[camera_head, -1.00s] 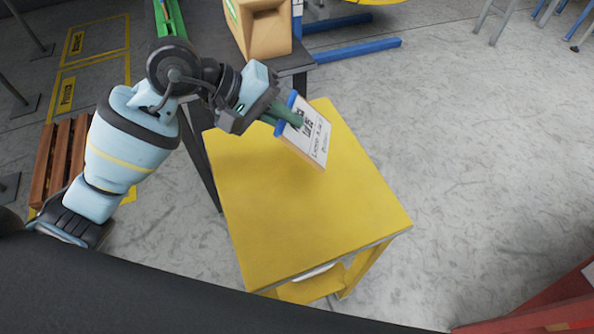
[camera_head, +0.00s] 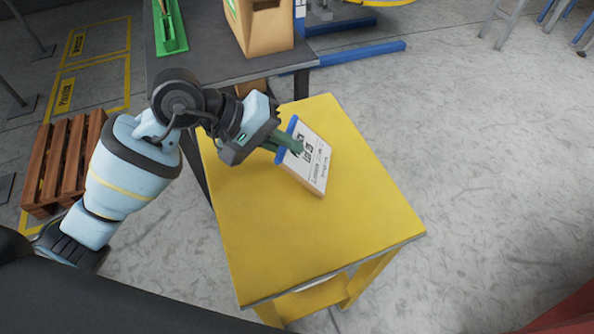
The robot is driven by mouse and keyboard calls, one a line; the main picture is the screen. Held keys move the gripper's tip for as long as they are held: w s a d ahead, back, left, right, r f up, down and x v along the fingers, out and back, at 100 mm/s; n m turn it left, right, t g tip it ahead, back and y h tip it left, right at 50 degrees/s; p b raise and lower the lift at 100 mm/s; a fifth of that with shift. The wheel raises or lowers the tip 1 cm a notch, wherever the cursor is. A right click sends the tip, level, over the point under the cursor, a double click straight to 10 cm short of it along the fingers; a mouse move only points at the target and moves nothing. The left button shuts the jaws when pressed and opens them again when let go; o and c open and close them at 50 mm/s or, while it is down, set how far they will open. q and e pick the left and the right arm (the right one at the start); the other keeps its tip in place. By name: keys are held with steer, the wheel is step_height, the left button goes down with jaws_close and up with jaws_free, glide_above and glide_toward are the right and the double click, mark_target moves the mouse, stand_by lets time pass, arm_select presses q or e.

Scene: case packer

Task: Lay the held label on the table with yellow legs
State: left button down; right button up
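The label (camera_head: 316,158) is a white card with black print, a blue edge on its left side and a brown lower edge. My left gripper (camera_head: 290,144) is shut on its blue-edged side. The label is tilted and shows over the far half of the table with yellow legs (camera_head: 310,232), which has a yellow top. I cannot tell whether the label's lower edge touches the top. My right gripper is not in view.
A dark table (camera_head: 215,57) behind carries a cardboard box (camera_head: 264,30) and a green tray (camera_head: 170,35). A wooden pallet (camera_head: 60,160) lies on the floor at left. The near part of the yellow top is clear. A red object (camera_head: 570,314) shows at bottom right.

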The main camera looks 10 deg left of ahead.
arm_select(q)
steer(key=c, duration=1.8)
jaws_free()
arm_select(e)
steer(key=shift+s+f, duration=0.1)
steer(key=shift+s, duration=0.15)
arm_select(q)
steer(key=p+v, duration=0.1)
steer(key=v, duration=0.7)
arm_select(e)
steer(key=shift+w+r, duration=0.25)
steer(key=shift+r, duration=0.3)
arm_select(q)
steer(key=shift+r, duration=0.1)
steer(key=r+p, duration=0.1)
steer(key=r, duration=0.1)
steer(key=a+r+p, duration=0.1)
steer(key=r, duration=0.2)
steer(key=a+r+p, duration=0.1)
steer(key=r, duration=0.2)
steer(key=shift+s+a, duration=0.1)
steer(key=shift+s, duration=0.3)
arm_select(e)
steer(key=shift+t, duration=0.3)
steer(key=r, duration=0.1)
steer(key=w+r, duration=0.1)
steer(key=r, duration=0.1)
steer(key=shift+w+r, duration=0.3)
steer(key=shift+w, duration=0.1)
